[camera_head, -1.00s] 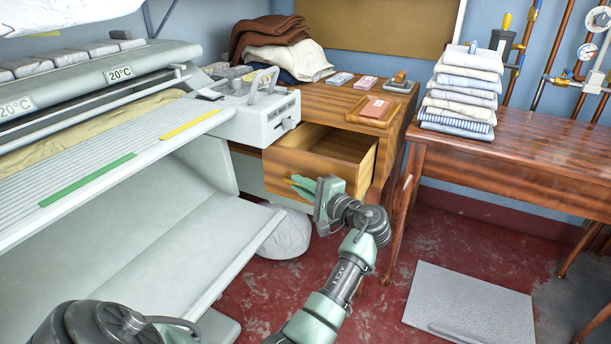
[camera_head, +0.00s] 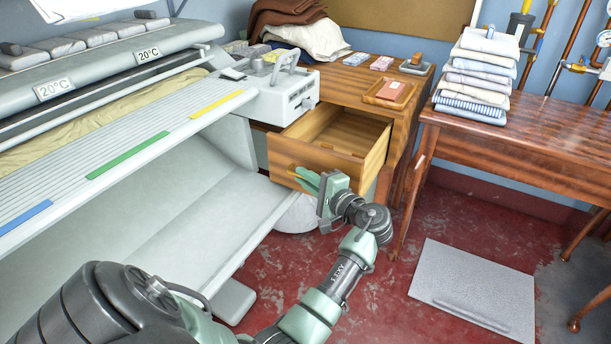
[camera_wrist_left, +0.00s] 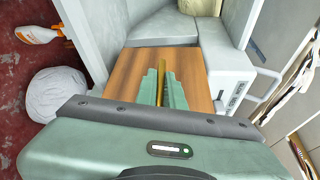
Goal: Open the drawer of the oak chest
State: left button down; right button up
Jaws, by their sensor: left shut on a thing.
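The oak chest (camera_head: 398,125) stands against the back wall, right of the ironer. Its drawer (camera_head: 318,172) is pulled well out, and its inside looks empty. The drawer front also shows in the left wrist view (camera_wrist_left: 135,68). My left gripper (camera_head: 306,180) is shut on the drawer's brass handle (camera_wrist_left: 166,82), with a green finger on each side of it. In the head view the gripper covers part of the drawer front and most of the handle. My right gripper is not in view.
The rotary ironer (camera_head: 190,120) fills the left side, close to the drawer. A wooden table (camera_head: 530,140) with folded linen (camera_head: 477,75) stands at right. A grey mat (camera_head: 474,288) lies on the red floor. A spray bottle (camera_wrist_left: 40,35) and white bundle (camera_wrist_left: 55,95) are beside the ironer.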

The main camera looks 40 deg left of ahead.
pick_arm(q)
jog(key=c, duration=1.5)
grip_release()
jog(key=shift+d, duration=0.1)
jog(key=d, duration=0.5)
jog(key=s+d, duration=0.1)
jog(key=d, duration=0.1)
jog(key=shift+s+d+r+p, duration=0.1)
jog(key=shift+d+r+p, duration=0.2)
jog(key=shift+p, duration=0.1)
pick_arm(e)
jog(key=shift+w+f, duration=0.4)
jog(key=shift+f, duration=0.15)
pick_arm(q)
jog(key=shift+a, duration=0.1)
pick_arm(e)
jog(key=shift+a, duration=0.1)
